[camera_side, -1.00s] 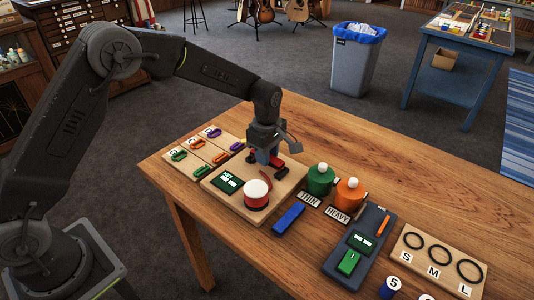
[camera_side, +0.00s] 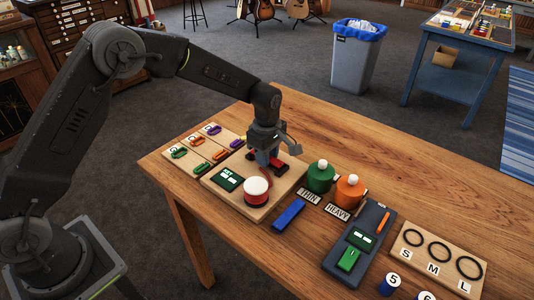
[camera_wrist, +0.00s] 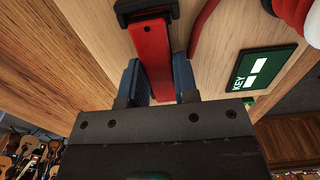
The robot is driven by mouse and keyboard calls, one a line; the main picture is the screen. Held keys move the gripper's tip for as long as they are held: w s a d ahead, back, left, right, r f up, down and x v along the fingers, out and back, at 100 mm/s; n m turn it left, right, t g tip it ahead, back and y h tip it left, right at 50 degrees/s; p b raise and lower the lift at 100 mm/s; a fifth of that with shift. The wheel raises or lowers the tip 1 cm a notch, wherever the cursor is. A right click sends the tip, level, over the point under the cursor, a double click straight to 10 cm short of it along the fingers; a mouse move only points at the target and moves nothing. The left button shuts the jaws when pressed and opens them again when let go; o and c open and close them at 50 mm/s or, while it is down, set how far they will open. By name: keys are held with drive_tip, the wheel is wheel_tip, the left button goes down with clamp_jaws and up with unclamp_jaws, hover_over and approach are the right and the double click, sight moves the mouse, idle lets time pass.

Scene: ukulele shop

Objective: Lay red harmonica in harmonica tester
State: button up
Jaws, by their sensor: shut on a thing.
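The red harmonica (camera_wrist: 152,58) is held between the two blue finger pads of my gripper (camera_wrist: 158,82) in the wrist view. Its far end reaches a black bracket (camera_wrist: 146,10) on the harmonica tester, a pale wooden board (camera_side: 221,195) with a green KEY display (camera_side: 228,179) and a white-topped red drum (camera_side: 256,189). In the side view my gripper (camera_side: 268,158) is low over the tester's back part, with red showing beside the fingers.
Wooden boards with several coloured harmonicas (camera_side: 197,150) lie left of the tester. Green (camera_side: 320,179) and orange (camera_side: 350,194) bottles stand to its right. A blue block (camera_side: 289,215) and a dark tray (camera_side: 340,268) lie nearer the front. The table behind is clear.

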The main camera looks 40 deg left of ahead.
drive_tip(key=o, duration=1)
drive_tip(key=s+a+r+m+t, duration=0.1)
drive_tip(key=s+r+m, duration=0.15)
drive_tip(key=r, duration=0.75)
drive_tip(key=s+a+r+m, duration=0.1)
drive_tip(key=s+r, duration=0.2)
drive_tip(key=r, duration=0.6)
drive_tip(key=s+a+m+t, duration=0.1)
drive_tip(key=s+m, duration=0.3)
drive_tip(key=s, duration=0.4)
drive_tip(key=s+a+r+m+t, duration=0.1)
drive_tip(key=s+m+t, duration=0.1)
drive_tip(key=s+m, duration=0.3)
drive_tip(key=s+a+m+t, duration=0.1)
drive_tip(key=s+m, duration=0.4)
drive_tip(key=s, duration=0.6)
drive_tip(key=shift+s+a+r+m+t, duration=0.25)
drive_tip(key=shift+s+a+r+t, duration=0.05)
drive_tip(key=shift+s+r, duration=0.1)
